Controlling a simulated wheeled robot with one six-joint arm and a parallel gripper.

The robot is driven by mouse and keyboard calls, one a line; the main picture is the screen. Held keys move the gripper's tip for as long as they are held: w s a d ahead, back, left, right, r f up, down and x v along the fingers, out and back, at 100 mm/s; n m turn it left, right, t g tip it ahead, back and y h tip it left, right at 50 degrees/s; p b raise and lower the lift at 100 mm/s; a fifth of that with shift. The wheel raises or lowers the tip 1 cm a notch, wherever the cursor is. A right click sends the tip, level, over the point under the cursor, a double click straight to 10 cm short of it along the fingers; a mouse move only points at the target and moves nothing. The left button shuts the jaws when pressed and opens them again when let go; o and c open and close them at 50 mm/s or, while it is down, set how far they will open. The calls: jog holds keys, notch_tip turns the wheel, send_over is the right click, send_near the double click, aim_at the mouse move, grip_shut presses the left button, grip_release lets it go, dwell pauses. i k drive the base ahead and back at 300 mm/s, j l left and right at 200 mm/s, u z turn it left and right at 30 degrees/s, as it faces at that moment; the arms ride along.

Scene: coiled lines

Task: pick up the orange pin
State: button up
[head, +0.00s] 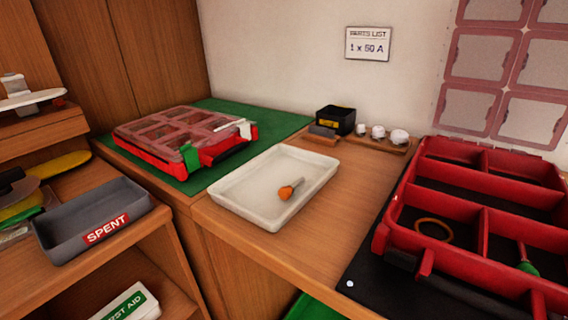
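An orange pin (288,191) lies in the shallow white tray (232,204) on the wooden counter. It has a wider orange end at the lower left and a thinner, paler end at the upper right. It lies on the tray floor, apart from the walls as far as I can tell. My gripper does not show in the head view, so its state and its distance from the pin are hidden.
An open red case (382,238) with an orange ring (434,228) stands right of the tray. A closed red case (158,143) lies on a green mat (262,121) behind left. A grey SPENT bin (72,246) is left. A black box (336,120) stands behind the tray.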

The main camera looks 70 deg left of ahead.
aim_at(285, 193)
jog(key=u, duration=1.5)
